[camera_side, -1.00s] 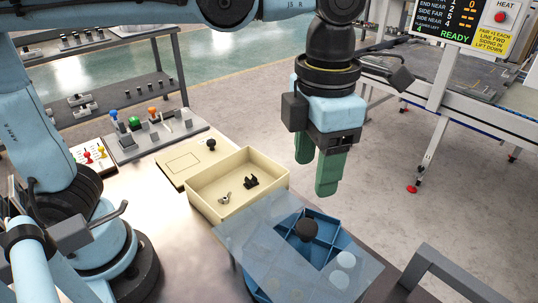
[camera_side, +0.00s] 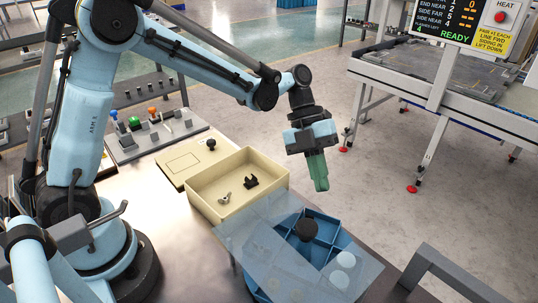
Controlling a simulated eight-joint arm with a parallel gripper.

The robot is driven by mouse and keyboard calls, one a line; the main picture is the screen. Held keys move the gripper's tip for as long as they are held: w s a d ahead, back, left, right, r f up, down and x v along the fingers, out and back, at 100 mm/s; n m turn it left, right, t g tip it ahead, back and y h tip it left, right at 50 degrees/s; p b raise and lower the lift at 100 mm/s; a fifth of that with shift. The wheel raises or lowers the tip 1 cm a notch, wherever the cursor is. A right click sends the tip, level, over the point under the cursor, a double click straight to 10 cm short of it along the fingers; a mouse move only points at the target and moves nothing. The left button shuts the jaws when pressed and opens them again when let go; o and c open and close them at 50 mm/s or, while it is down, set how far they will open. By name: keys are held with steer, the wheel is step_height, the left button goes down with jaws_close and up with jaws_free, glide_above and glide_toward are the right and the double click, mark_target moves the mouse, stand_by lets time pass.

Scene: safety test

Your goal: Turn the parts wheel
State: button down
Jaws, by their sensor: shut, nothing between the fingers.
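The parts wheel (camera_side: 310,256) is a blue round tray with dividers and a black knob (camera_side: 306,229) at its centre. A clear panel (camera_side: 260,240) covers much of it, and the knob stands by an opening in the panel. White round pieces (camera_side: 345,260) show at the wheel's right part. My gripper (camera_side: 320,185) has green fingers, closed together with nothing between them. It hangs in the air above and behind the wheel, apart from the knob, with the fingers pointing down.
A cream box (camera_side: 235,185) left of the wheel holds a silver wing-shaped part (camera_side: 224,198) and a black part (camera_side: 251,182). A cream board with a black knob (camera_side: 211,144) lies behind it. A grey bar (camera_side: 450,270) stands at the front right. A conveyor (camera_side: 440,75) is at the back right.

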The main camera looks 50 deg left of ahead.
mark_target(341, 236)
steer(key=x, duration=0.7)
steer(key=shift+d+f, duration=0.25)
steer(key=shift+d, duration=1.95)
steer(key=shift+w, duration=0.1)
